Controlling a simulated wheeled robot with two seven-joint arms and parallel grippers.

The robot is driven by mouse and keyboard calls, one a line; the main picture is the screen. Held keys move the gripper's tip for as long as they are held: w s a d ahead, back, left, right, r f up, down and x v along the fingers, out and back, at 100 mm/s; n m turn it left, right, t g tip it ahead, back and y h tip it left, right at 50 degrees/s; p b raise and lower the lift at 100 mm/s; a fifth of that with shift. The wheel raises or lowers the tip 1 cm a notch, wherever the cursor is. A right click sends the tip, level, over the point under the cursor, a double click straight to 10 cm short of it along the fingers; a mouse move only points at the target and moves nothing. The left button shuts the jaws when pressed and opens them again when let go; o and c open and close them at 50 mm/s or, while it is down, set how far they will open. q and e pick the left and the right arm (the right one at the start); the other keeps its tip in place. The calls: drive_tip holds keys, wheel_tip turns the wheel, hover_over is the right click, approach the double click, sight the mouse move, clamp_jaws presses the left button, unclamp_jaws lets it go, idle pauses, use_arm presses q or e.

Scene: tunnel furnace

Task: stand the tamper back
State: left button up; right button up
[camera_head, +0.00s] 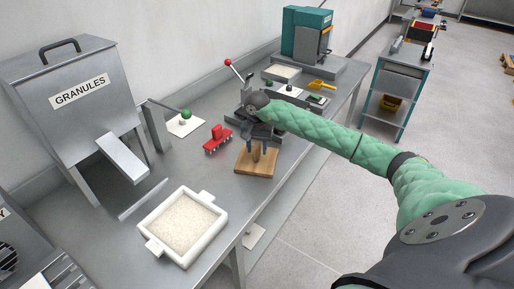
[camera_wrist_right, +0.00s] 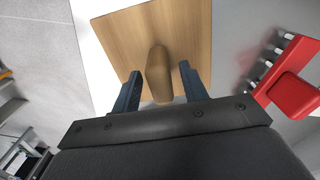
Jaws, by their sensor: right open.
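The tamper, a square wooden plate (camera_head: 250,170) with an upright rounded handle, stands on the metal bench behind the white tray. In the right wrist view its plate (camera_wrist_right: 190,30) and handle (camera_wrist_right: 158,72) show close up. My right gripper (camera_head: 260,142) is over the tamper from above. Its two open fingers (camera_wrist_right: 158,76) are on either side of the handle, with a gap visible on both sides. The gripper hides part of the handle in the head view. My left gripper is not in view.
A red pronged tool (camera_head: 217,139) stands close left of the tamper; it also shows in the wrist view (camera_wrist_right: 293,80). A white tray of granules (camera_head: 222,222) is in front. The granules hopper (camera_head: 75,95) is left. A lever with a red knob (camera_head: 228,62) rises behind my gripper.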

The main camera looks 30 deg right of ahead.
wheel_tip(320, 180, up, 11)
drive_tip(key=shift+f+p, duration=0.15)
drive_tip(key=shift+p, duration=0.45)
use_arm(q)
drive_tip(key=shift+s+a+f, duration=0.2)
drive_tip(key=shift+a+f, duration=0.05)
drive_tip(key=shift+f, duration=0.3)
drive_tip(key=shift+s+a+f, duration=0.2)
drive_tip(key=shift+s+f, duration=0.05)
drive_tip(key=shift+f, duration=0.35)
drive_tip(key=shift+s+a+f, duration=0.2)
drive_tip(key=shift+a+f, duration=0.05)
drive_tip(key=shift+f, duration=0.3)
use_arm(e)
drive_tip(key=shift+r, duration=0.75)
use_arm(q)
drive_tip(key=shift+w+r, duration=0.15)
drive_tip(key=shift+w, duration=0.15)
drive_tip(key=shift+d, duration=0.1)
